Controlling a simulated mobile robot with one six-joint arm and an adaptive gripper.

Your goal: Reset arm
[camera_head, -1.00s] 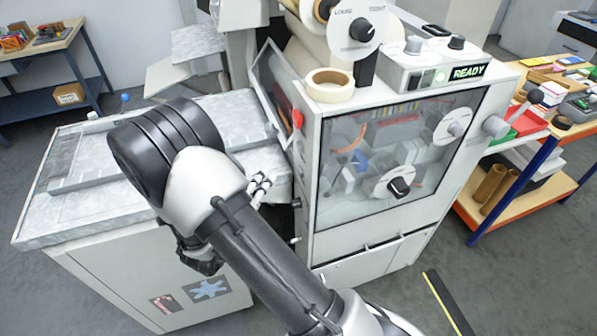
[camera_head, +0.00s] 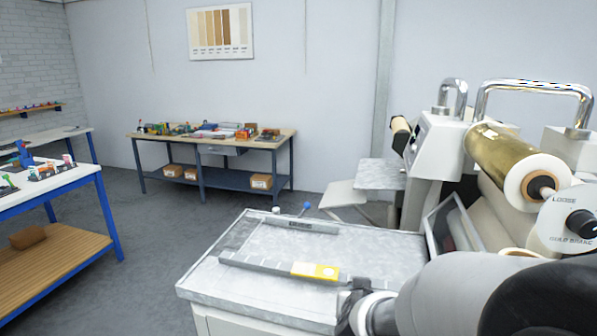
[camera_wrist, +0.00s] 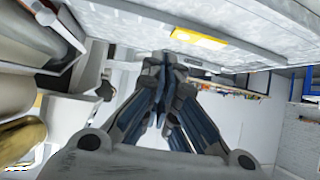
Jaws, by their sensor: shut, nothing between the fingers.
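My gripper (camera_wrist: 165,70) is shut with nothing between its fingers in the wrist view. In the head view my arm comes in from the lower right, and the dark gripper (camera_head: 352,303) shows in part at the front right edge of the machine's metal table (camera_head: 235,282). Most of the gripper is hidden behind my wrist there. The fingers appear clear of the table top.
A yellow-and-white piece (camera_head: 315,270) lies by a metal fence (camera_head: 255,267) on the table. The machine with a gold roll (camera_head: 500,155) stands close on the right. A white-topped bench (camera_head: 50,187) is left, a workbench (camera_head: 215,142) behind. Open floor lies between.

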